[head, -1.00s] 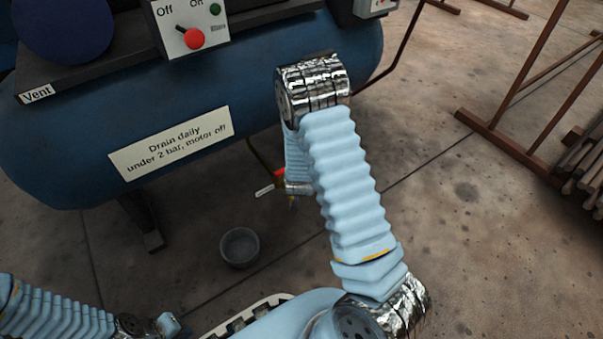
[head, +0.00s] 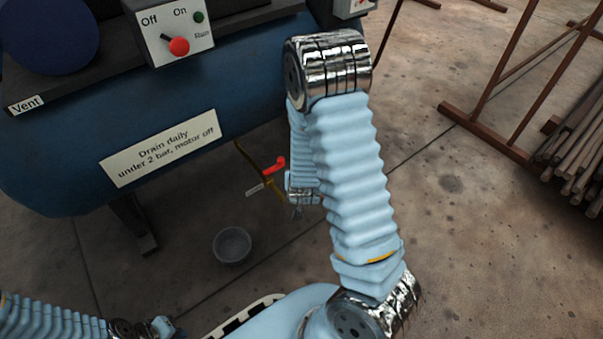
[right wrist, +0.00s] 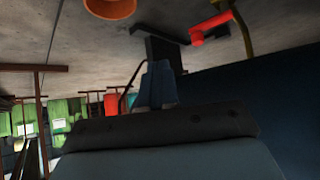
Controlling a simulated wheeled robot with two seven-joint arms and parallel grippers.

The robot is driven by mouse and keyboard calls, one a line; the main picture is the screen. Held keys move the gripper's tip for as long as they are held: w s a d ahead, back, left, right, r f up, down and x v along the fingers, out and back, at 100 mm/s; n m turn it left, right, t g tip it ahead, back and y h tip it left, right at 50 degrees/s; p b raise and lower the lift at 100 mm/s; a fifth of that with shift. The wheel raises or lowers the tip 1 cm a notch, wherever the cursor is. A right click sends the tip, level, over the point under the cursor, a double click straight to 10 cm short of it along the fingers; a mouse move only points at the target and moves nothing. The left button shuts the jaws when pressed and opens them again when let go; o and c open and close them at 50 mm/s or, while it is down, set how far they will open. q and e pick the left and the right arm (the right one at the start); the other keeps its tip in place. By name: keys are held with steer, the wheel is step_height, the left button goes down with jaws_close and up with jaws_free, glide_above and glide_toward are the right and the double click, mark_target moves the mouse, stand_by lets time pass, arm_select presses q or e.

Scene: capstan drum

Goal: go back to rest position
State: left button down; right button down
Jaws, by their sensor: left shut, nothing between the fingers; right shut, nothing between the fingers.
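My right arm bends down in front of the compressor in the head view, its hand hanging low beyond the forearm. The tip of my right gripper (head: 297,212) is small there, shut and empty, just right of the drain valve's red handle (head: 274,166) and apart from it. In the right wrist view the gripper (right wrist: 157,84) is shut with nothing between its fingers, and the red handle (right wrist: 210,30) is beyond it. My left gripper (head: 164,327) is at the bottom left edge of the head view, shut and empty, partly cut off.
The blue compressor tank (head: 60,150) fills the upper left, with a switch box (head: 172,35) on top. A brown rack with rods (head: 575,165) is at the right. Floor between is clear.

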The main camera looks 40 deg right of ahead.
steer(key=shift+f, duration=0.1)
stand_by(0.3)
steer(key=s+a+f+n+g+y, duration=0.25)
steer(key=s+a+f, duration=0.2)
steer(key=a, duration=0.35)
steer(key=s+a+f+n+g+y, duration=0.1)
steer(key=s+a+f+g+y, duration=0.1)
steer(key=s+a+f+y, duration=0.45)
steer(key=s+a+f+n+g+y, duration=0.1)
steer(key=s+a+f+n+g, duration=0.15)
steer(key=a, duration=0.75)
step_height(320, 180, up, 14)
steer(key=s+p, duration=0.1)
steer(key=p, duration=1.2)
steer(key=shift+a+f+m, duration=0.15)
steer(key=shift+a+m, duration=0.15)
steer(key=shift+a, duration=0.05)
